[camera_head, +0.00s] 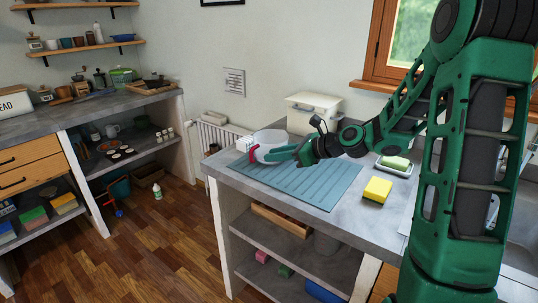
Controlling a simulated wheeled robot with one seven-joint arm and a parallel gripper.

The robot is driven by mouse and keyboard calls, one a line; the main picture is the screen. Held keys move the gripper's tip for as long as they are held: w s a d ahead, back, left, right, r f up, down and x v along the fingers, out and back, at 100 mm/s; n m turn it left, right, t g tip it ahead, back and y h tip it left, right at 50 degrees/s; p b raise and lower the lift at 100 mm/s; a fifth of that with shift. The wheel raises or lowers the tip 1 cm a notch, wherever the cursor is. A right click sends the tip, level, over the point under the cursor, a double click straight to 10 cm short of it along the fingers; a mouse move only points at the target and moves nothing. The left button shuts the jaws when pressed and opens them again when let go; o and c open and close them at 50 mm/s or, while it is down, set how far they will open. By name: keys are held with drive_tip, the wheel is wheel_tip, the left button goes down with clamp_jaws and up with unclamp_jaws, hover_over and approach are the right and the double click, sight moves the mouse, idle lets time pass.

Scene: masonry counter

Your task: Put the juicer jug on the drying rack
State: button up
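A pale, round, shallow-looking vessel (270,137), perhaps the juicer jug, is at the far left of the grey counter, by the back edge of a blue ridged mat. The mat (312,186) lies flat and may be the drying rack; no wire rack shows. My gripper (262,154) reaches in from the right, low over the mat, its green fingers pointing left at the front of the vessel. A small red part (253,154) shows at the fingertips. I cannot tell whether the fingers are closed on anything, or whether the vessel touches the mat.
A cream bread bin (313,112) stands behind the vessel, and a white block-like item (244,144) to its left. A yellow sponge (377,190) lies right of the mat; a soap dish (394,168) sits farther back. The mat's front half is clear. Shelves are below.

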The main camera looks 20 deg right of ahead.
sight(251, 156)
drive_tip(key=shift+w+d+r+m, duration=0.1)
drive_tip(key=shift+w+d+m, duration=0.1)
drive_tip(key=shift+w+m, duration=0.1)
drive_tip(key=shift+w, duration=0.1)
drive_tip(key=x, duration=1)
drive_tip(key=shift+w+a, duration=0.2)
drive_tip(key=shift+a, duration=0.05)
drive_tip(key=shift+c, duration=0.3)
clamp_jaws()
